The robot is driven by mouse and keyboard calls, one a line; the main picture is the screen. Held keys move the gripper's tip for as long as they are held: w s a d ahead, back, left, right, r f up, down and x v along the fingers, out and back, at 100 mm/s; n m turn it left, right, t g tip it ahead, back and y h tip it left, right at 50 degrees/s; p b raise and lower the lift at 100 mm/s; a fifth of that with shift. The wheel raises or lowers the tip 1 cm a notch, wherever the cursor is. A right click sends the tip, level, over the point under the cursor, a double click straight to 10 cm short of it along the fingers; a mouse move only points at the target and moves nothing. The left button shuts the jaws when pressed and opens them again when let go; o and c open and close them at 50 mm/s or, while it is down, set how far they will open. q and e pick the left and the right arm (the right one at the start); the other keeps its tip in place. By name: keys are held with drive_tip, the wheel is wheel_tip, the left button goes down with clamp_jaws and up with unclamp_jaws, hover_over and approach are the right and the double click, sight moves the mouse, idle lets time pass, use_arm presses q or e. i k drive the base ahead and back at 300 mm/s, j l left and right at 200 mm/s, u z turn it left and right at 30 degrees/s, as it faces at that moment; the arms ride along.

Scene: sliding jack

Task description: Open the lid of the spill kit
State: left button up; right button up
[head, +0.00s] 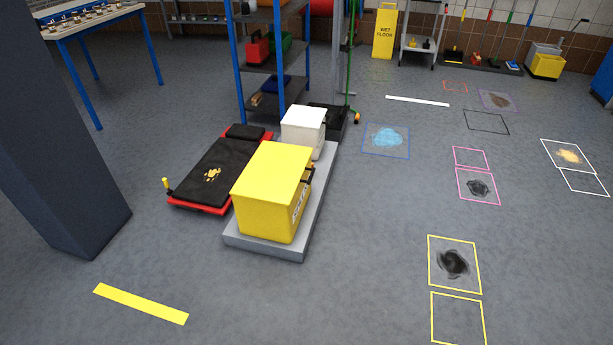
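A yellow box with a flat lid (272,172) stands at the front of a low grey platform (268,247). It looks like the spill kit, with dark marking on its right side. Its lid is shut. A smaller white box (303,127) stands behind it on the same platform, its lid also shut. Neither of my grippers shows in the head view.
A red and black creeper (210,175) lies left of the platform. A blue-framed shelf (270,75) stands behind. A dark pillar (60,150) is at left. Floor stains (453,263) lie in taped outlines at right. The floor in front is clear.

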sight(273, 174)
drive_tip(key=i+l+u, duration=0.15)
drive_tip(key=i+l, duration=0.25)
drive_tip(key=i+l+u, duration=0.1)
drive_tip(key=i+l, duration=0.3)
drive_tip(key=l, duration=0.25)
